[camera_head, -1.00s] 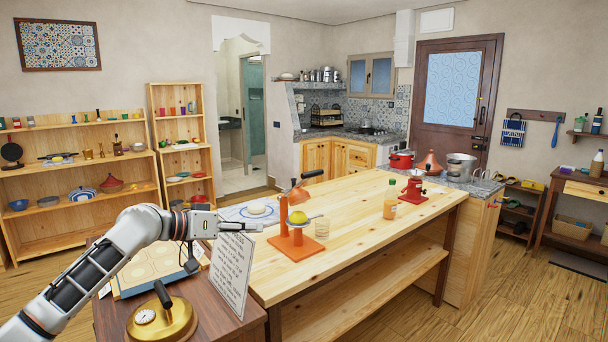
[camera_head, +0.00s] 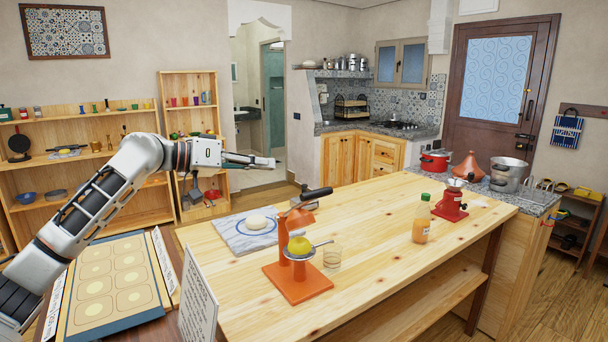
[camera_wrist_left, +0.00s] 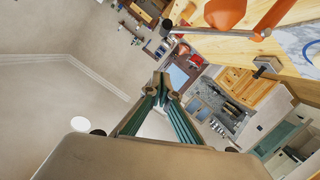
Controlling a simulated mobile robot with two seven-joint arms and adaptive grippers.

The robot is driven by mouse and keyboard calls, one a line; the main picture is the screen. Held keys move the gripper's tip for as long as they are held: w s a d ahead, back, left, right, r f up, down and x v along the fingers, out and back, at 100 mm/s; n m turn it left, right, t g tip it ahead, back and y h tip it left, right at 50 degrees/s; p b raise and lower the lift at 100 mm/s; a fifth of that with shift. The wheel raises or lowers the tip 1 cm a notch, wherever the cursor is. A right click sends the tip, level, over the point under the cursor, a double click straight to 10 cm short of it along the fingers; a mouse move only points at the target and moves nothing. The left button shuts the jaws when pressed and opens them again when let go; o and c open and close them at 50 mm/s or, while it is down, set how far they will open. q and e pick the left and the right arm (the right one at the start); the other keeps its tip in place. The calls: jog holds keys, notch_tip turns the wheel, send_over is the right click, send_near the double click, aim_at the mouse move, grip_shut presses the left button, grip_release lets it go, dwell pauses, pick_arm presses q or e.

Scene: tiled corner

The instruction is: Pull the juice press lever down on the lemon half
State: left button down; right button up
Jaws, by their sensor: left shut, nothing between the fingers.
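The orange juice press (camera_head: 305,288) stands on the wooden table, with its black-handled lever (camera_head: 317,194) raised and pointing up to the right. A yellow lemon half (camera_head: 300,246) sits on the press below the lever head. My left gripper (camera_head: 272,163) is shut and empty, in the air above and left of the lever handle in the head view, apart from it. In the left wrist view the shut fingertips (camera_wrist_left: 162,84) show mid-picture, and orange press parts (camera_wrist_left: 226,12) lie at the top edge. My right gripper is not in view.
A marble board (camera_head: 232,238) with a pale round thing lies left of the press. A glass (camera_head: 332,257) stands close at its right, and a juice bottle (camera_head: 421,219) farther right. A sign card (camera_head: 198,305) stands at the front left. The table's right front is clear.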

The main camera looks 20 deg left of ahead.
pick_arm(q)
jog(key=w+d+f+p, duration=0.2)
jog(key=w+d+f, duration=0.3)
jog(key=d, duration=0.3)
jog(key=shift+w+d+f, duration=0.15)
jog(key=shift+w+f, duration=0.1)
jog(key=shift+f, duration=0.1)
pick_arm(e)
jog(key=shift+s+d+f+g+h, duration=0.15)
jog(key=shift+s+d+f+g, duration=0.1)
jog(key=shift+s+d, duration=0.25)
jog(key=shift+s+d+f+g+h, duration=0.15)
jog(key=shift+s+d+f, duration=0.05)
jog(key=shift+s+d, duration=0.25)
pick_arm(q)
jog(key=shift+f, duration=0.15)
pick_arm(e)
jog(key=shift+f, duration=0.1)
